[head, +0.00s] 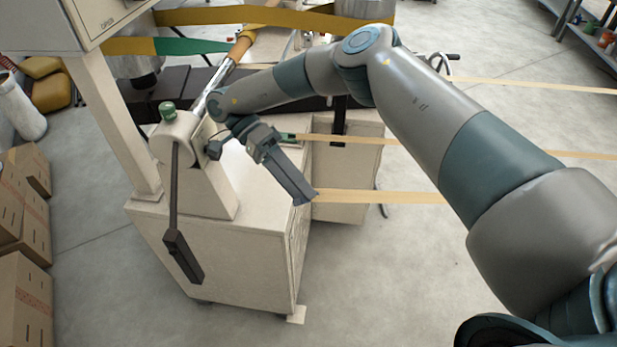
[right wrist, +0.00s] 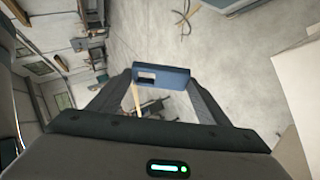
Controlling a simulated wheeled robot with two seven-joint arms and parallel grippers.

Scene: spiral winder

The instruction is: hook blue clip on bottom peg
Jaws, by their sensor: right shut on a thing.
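My right gripper (head: 304,192) is shut on a small blue clip (head: 307,198) at its fingertips. In the right wrist view the clip (right wrist: 172,77) is a blue block with an open slot, lying across the two fingertips (right wrist: 160,80). A tan strap (head: 385,197) runs from the clip to the right. The clip is in the air beside the cream machine cabinet (head: 215,255). I cannot make out the bottom peg in either view; my arm and gripper cover part of the machine. My left gripper is not in view.
A dark lever (head: 183,255) hangs at the cabinet's left, below a green knob (head: 168,109). Another tan strap (head: 350,139) runs above the clip's strap. Yellow belts (head: 245,14) cross at the top. Cardboard boxes (head: 25,300) stand at left. The floor in front is clear.

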